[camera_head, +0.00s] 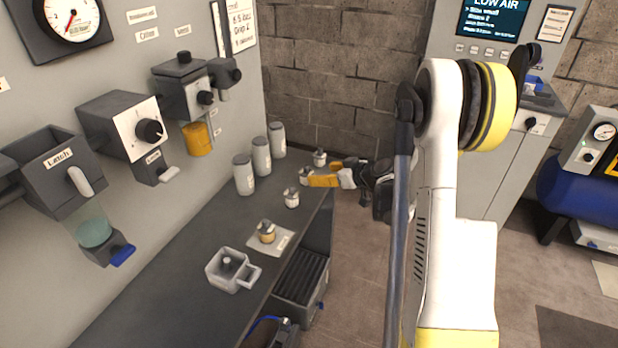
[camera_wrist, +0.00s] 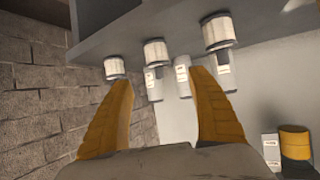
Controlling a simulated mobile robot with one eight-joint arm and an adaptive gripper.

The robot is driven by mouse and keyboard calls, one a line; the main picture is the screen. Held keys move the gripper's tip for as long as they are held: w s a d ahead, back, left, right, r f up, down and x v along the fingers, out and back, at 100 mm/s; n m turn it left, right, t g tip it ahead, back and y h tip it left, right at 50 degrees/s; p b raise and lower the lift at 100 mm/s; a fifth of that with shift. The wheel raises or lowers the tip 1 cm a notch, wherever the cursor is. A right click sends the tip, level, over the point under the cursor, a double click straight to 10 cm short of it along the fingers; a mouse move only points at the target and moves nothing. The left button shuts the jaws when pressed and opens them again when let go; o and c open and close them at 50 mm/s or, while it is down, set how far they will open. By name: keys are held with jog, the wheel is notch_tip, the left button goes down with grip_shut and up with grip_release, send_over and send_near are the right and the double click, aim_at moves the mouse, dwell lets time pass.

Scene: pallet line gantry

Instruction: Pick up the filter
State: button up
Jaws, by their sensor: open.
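Three small pale filters with dark end caps stand on the dark bench: one at the back (camera_head: 320,158), one in the middle (camera_head: 305,175) and one nearer (camera_head: 291,197). My gripper (camera_head: 322,173) is open at the bench's far right end, its orange fingers close to the back and middle filters. In the wrist view, which looks upside down, my gripper (camera_wrist: 160,80) has the middle filter (camera_wrist: 156,52) lined up beyond the gap between its fingertips. The other two filters (camera_wrist: 115,68) (camera_wrist: 218,31) lie to either side. No filter appears gripped.
Three grey bottles (camera_head: 262,156) stand along the wall behind the filters. A tan, metal-topped piece (camera_head: 267,231) sits on a pale plate (camera_head: 284,241), with a grey handled holder (camera_head: 215,271) nearer. Wall dispensers (camera_head: 125,125) overhang the bench's left side.

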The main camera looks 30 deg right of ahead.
aim_at(308, 173)
jog(key=b+x, duration=0.1)
jog(key=x, duration=0.3)
jog(key=shift+w+a+f, duration=0.1)
jog(key=shift+f, duration=0.05)
jog(key=b+x, duration=0.2)
jog(key=x, duration=0.3)
jog(key=shift+w+f+b, duration=0.1)
jog(key=shift+w+b, duration=0.05)
jog(key=shift+b, duration=0.25)
jog(key=shift+d, duration=0.25)
jog(key=shift+c, duration=0.5)
jog(key=c, duration=1.3)
jog(key=shift+r, duration=0.25)
notch_tip(308, 173, up, 5)
jog(key=p, duration=0.3)
jog(key=shift+d+f, duration=0.1)
jog(key=shift+f, duration=0.1)
jog(key=s+d+r+p, duration=0.1)
jog(key=s+d+r, duration=0.1)
jog(key=d, duration=0.1)
jog(key=s+d+r+p, duration=0.1)
jog(key=d+r, duration=0.1)
jog(key=d, duration=0.1)
jog(key=s+d+r+p, duration=0.1)
jog(key=s+d+r, duration=0.1)
jog(key=d, duration=0.2)
jog(key=shift+s+p, duration=0.35)
